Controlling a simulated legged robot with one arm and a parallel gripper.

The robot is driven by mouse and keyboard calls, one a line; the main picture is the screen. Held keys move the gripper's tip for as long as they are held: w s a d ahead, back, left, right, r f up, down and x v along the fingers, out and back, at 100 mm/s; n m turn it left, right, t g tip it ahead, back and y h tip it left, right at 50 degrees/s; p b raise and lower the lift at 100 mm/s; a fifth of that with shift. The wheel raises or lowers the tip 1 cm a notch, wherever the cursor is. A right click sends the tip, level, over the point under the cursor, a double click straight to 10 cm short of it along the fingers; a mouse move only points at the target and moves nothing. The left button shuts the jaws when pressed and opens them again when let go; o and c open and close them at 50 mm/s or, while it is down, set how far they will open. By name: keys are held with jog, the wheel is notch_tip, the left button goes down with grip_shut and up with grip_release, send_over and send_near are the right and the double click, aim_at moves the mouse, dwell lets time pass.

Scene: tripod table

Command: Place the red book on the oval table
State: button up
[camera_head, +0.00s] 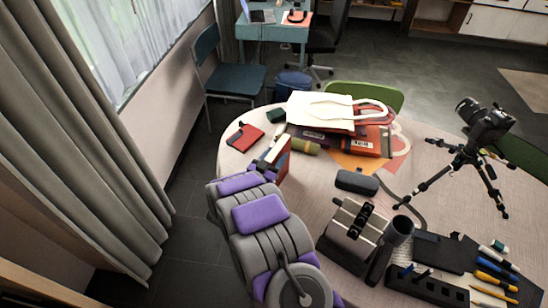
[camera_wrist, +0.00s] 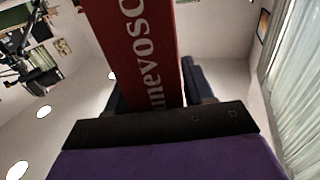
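The red book (camera_head: 283,163) is held upright at the end of my arm, over the left part of the oval table (camera_head: 320,190) in the head view. In the wrist view the red book (camera_wrist: 140,45) fills the upper middle, with large white letters on its red side. My gripper (camera_wrist: 155,100) is shut on it, with dark fingers on both sides. In the head view my gripper (camera_head: 268,165) is partly hidden behind my purple and grey arm. I cannot tell whether the book's lower edge touches the tabletop.
A red case (camera_head: 245,137) lies left of the book. Tote bags (camera_head: 335,108), a yellow-green roll (camera_head: 303,146) and a dark case (camera_head: 357,183) are to its right.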

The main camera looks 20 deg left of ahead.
jog(key=shift+o, duration=0.8)
jog(key=shift+d, duration=0.1)
jog(key=s+a+p, duration=0.2)
jog(key=s, duration=1)
